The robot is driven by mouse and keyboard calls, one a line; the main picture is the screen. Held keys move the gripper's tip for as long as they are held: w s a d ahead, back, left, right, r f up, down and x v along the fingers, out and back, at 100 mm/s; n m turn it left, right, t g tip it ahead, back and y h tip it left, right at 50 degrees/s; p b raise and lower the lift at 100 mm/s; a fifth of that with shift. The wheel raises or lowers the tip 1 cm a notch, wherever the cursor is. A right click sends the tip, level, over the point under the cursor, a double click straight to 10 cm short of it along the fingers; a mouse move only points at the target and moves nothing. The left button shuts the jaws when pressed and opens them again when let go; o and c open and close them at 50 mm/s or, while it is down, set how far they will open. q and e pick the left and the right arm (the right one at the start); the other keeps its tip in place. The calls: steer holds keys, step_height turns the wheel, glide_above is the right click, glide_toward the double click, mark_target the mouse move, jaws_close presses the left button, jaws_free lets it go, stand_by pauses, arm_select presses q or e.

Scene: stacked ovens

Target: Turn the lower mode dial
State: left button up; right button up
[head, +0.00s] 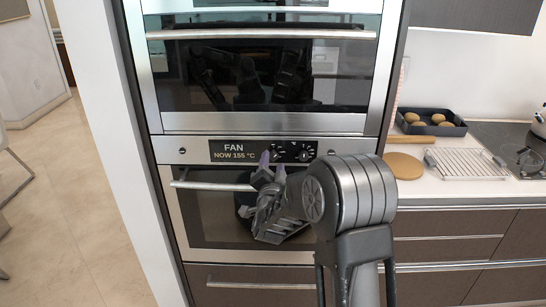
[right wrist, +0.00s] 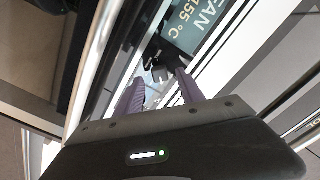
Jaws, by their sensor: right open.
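The lower oven's steel control panel (head: 190,150) has a display (head: 233,151) reading "FAN NOW 155 °C". Right of it are two dark dials: a left one (head: 277,152) near the display and a right one (head: 304,154). I cannot read which is the mode dial. My right gripper (head: 272,164) is open, its purple fingertips just in front of the left dial and partly below it. In the right wrist view, a dark knob (right wrist: 160,55) shows just beyond the fingertips, roughly between them; contact cannot be told. My left gripper is out of view.
The lower oven's handle bar (head: 215,186) runs below the panel, partly behind my gripper. The upper oven (head: 265,75) has its own handle above. On the counter to the right are a tray of rolls (head: 432,121), a round board (head: 403,165) and a wire rack (head: 465,162).

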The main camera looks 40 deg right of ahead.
mark_target(273, 157)
steer(key=shift+x, duration=1.55)
steer(key=shift+c, duration=0.4)
jaws_close()
